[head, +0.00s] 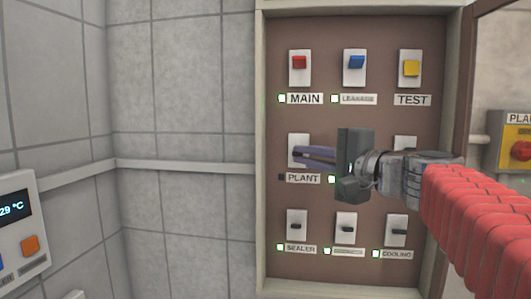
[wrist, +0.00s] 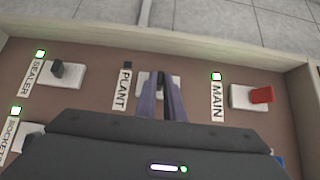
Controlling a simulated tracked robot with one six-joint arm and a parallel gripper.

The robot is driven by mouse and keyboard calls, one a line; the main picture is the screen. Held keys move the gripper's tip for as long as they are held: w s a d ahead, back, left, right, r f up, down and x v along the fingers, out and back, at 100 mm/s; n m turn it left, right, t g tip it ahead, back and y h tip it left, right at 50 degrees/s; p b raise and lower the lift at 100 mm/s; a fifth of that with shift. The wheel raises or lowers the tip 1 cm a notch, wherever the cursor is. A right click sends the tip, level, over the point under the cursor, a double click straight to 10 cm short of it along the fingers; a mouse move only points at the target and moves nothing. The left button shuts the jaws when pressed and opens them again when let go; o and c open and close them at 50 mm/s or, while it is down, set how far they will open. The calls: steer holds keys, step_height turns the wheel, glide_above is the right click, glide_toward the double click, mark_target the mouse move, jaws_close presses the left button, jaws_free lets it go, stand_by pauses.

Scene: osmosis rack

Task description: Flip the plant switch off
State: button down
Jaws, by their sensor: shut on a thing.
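The plant switch (head: 297,140) has a white plate on the brown panel, above the label PLANT (head: 303,178). In the wrist view its white plate (wrist: 144,79) shows beside my fingers, and a dark lever (wrist: 161,79) sits between the fingertips. The small plant lamp (head: 281,178) is dark, while the lamps of the other labelled switches in view are lit green. My gripper (head: 298,153) reaches the plant switch from the right, with its fingers (wrist: 163,80) closed around the lever. In the head view the gripper hides most of the lever.
The main switch (head: 299,64) with a red lever is above, and the sealer switch (head: 297,226) is below. My gripper covers the middle switch of the row. A pale frame (head: 262,220) edges the panel. A box with a display (head: 15,209) is at the left.

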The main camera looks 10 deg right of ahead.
steer(key=shift+w+f+n+t+y, duration=0.15)
steer(key=shift+f+n+t+y, duration=0.5)
steer(key=shift+n, duration=0.35)
steer(key=shift+w+f+n+t+y, duration=0.1)
steer(key=shift+f+n+t+y, duration=0.35)
steer(key=shift+f+n+t, duration=0.4)
steer(key=shift+r+n, duration=0.1)
steer(key=shift+n, duration=0.35)
steer(key=c, duration=1.9)
jaws_free()
steer(key=shift+r+y, duration=0.1)
steer(key=shift+y, duration=0.2)
steer(key=shift+o, duration=0.2)
steer(key=shift+s+d, duration=0.1)
steer(key=shift+d, duration=0.05)
